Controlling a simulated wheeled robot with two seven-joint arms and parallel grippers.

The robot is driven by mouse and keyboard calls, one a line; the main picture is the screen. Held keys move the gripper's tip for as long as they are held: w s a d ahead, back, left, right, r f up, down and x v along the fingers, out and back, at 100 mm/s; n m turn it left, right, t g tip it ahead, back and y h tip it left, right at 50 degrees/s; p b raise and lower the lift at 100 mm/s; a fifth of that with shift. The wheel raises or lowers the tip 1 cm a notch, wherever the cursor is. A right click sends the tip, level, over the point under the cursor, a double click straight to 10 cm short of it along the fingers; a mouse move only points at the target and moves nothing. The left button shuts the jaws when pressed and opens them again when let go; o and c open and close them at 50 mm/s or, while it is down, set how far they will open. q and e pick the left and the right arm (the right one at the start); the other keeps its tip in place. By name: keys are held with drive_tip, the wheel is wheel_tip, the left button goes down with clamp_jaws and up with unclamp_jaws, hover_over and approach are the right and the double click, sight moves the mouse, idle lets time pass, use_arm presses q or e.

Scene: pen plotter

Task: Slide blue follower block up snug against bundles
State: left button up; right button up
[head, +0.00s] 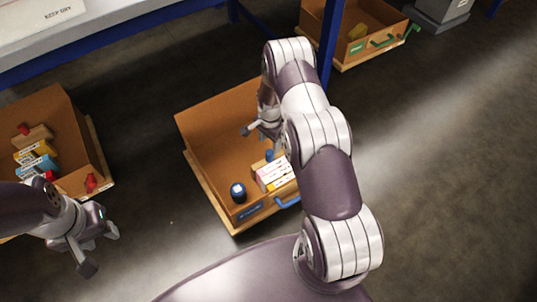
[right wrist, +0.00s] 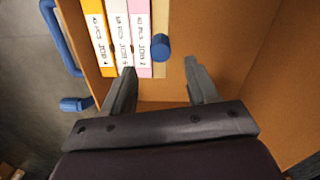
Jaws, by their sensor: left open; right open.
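The brown crate (head: 203,140) with a blue handle (head: 287,202) stands on the floor in the middle of the head view. Inside it, white, pink and yellow labelled bundles (head: 272,173) lie side by side; they also show in the right wrist view (right wrist: 118,40). The follower block's blue knob (right wrist: 161,46) is beside the pink bundle, and shows in the head view (head: 269,155). I cannot tell whether the block touches the bundles. My right gripper (right wrist: 162,82) is open in the crate, its fingers apart short of the knob. My left gripper (head: 100,250) is open and empty outside the crate.
A blue round container (head: 238,192) is in the crate's near left corner. Another crate (head: 47,104) with coloured boxes stands at the left, near my left arm. A crate with a green handle (head: 365,30) is at the back, beside a blue table leg (head: 328,45).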

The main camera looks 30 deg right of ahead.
sight(272, 155)
wheel_tip(272, 155, down, 7)
drive_tip(key=b, duration=0.3)
drive_tip(key=shift+f, duration=0.1)
use_arm(q)
wheel_tip(272, 155, down, 4)
drive_tip(key=shift+s+r, duration=0.1)
drive_tip(key=shift+s, duration=0.05)
use_arm(e)
clamp_jaws()
drive_tip(key=shift+s+r+p, duration=0.25)
drive_tip(key=shift+s+p, duration=0.2)
drive_tip(key=shift+p, duration=0.35)
drive_tip(key=shift+s+f, duration=0.1)
drive_tip(key=shift+s, duration=0.15)
drive_tip(key=shift+f, duration=0.2)
use_arm(q)
drive_tip(key=shift+r, duration=0.75)
use_arm(e)
unclamp_jaws()
